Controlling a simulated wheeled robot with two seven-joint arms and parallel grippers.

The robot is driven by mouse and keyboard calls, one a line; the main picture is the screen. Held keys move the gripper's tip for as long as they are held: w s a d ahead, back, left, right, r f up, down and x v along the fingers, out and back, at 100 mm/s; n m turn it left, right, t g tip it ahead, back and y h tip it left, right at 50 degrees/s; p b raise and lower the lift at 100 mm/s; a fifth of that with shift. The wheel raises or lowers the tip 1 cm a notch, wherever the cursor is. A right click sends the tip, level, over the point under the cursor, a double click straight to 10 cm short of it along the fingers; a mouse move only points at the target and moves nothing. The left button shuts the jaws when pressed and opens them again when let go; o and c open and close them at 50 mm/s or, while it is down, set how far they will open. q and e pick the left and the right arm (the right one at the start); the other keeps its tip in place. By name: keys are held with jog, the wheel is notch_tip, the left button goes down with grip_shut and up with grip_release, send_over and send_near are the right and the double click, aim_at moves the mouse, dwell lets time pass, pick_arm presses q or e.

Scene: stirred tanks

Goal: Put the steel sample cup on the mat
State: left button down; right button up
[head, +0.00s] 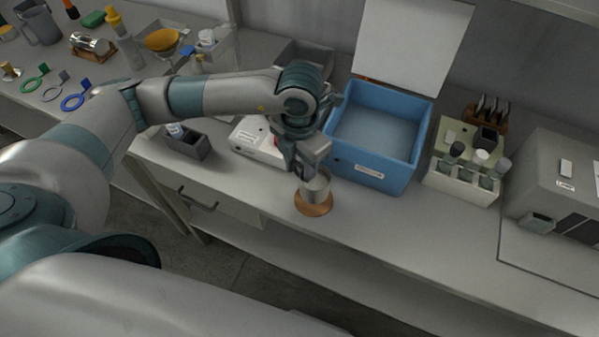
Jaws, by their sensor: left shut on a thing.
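The steel sample cup (316,188) is a small grey metal cup near the front edge of the bench, in the middle of the head view. A round orange-brown mat (314,210) lies directly below it. The cup looks upright and overlaps the mat in the picture; I cannot tell whether its base touches the mat or is slightly above it. My left gripper (309,172) reaches down from above and is shut on the cup, hiding part of its rim. My right gripper is not in view.
A blue open bin (375,170) with a raised white lid stands just behind and right. A white device (258,145) is behind left, near a dark grey holder (188,144). A tube rack (462,182) and a grey machine (560,185) stand right. The bench front between is clear.

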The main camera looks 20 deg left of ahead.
pick_arm(q)
notch_tip(320, 180, down, 2)
jog(key=shift+f+p, duration=0.2)
jog(key=shift+p, duration=0.25)
jog(key=shift+f, duration=0.1)
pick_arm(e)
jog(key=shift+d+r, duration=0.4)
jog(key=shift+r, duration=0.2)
pick_arm(q)
jog(key=shift+f+b, duration=0.2)
jog(key=shift+b, duration=0.1)
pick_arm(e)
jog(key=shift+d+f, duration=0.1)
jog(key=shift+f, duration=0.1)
pick_arm(q)
jog(key=c, duration=1.4)
grip_release()
jog(key=shift+r, duration=0.1)
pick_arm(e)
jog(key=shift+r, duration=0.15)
